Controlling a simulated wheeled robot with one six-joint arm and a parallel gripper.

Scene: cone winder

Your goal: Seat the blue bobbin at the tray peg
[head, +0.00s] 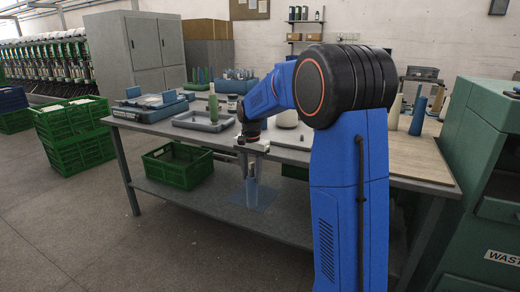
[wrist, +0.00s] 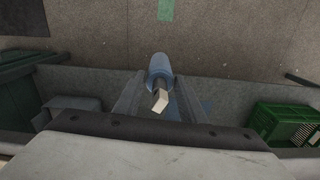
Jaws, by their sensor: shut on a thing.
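My gripper (head: 253,165) hangs in front of the table's front edge in the head view. It is shut on the blue bobbin (head: 252,188), which points down below the tabletop. In the wrist view the pale blue bobbin (wrist: 159,66) sits between the two fingers, with a beige end piece (wrist: 160,101) nearer the camera. A grey tray (head: 188,123) lies on the table, left of my gripper. A green bobbin (head: 213,104) stands upright at this tray. I cannot make out a bare peg there.
Blue trays (head: 150,109) lie at the table's left end. A green crate (head: 178,165) and a flat blue patch (head: 238,197) are on the lower shelf. Several cones (head: 418,115) stand at the right. A green waste cabinet (head: 488,150) is beside the table. Floor at front left is clear.

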